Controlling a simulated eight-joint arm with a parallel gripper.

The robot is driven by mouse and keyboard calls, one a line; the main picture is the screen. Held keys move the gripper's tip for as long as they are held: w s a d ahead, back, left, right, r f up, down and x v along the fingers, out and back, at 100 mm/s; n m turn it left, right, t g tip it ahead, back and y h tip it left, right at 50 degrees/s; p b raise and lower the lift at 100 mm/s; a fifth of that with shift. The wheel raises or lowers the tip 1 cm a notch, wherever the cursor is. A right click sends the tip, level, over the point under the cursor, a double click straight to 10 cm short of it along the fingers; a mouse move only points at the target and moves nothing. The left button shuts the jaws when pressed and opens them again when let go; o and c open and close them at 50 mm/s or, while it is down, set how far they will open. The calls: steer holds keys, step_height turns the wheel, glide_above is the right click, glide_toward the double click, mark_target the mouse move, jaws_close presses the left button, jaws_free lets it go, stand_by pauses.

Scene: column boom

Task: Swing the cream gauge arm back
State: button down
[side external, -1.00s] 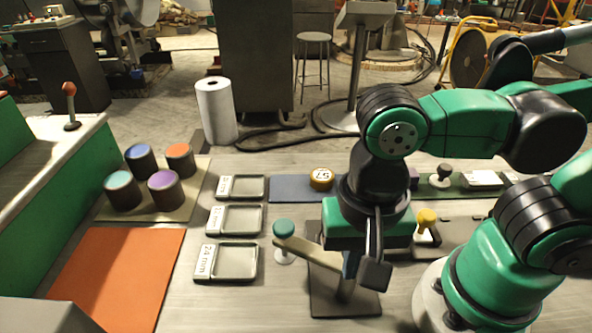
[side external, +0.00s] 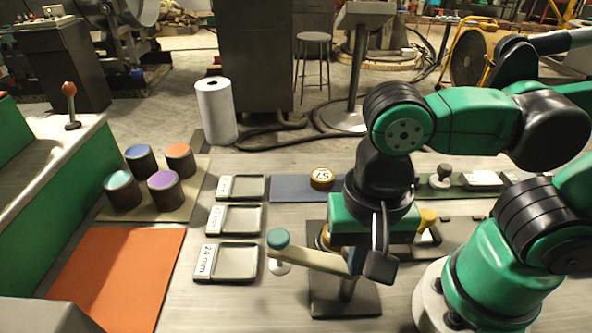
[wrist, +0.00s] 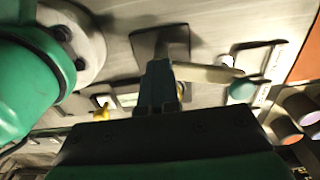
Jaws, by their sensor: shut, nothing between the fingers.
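The cream gauge arm (side external: 318,262) extends left from a dark post on a dark base plate (side external: 325,302) in the side view. A teal knob (side external: 278,238) tops its free end, with a pale piece below it. The arm also shows in the wrist view (wrist: 208,73), with its teal knob (wrist: 242,91) to the right. My gripper (side external: 378,267) is shut and empty, pointing down beside the post end of the gauge arm. Its fingers show in the wrist view (wrist: 157,85) and hide part of the post. I cannot tell whether they touch the arm.
Labelled grey trays (side external: 232,262) stand left of the gauge arm. A yellow knob (side external: 428,217) stands just right of my gripper. Several coloured-lid cups (side external: 165,188) sit farther left, behind an orange mat (side external: 120,270). The bench between mat and trays is clear.

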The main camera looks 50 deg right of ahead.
steer(key=shift+s+d, duration=0.3)
steer(key=shift+d, duration=0.05)
steer(key=shift+s+a, duration=0.1)
step_height(320, 180, up, 6)
steer(key=shift+s+a, duration=0.15)
steer(key=shift+s, duration=0.1)
stand_by(0.5)
steer(key=w+d+f+n+t, duration=0.3)
steer(key=w+d+n+t, duration=0.4)
steer(key=w, duration=0.7)
steer(key=d+n, duration=0.2)
steer(key=d, duration=0.2)
steer(key=shift+f, duration=0.35)
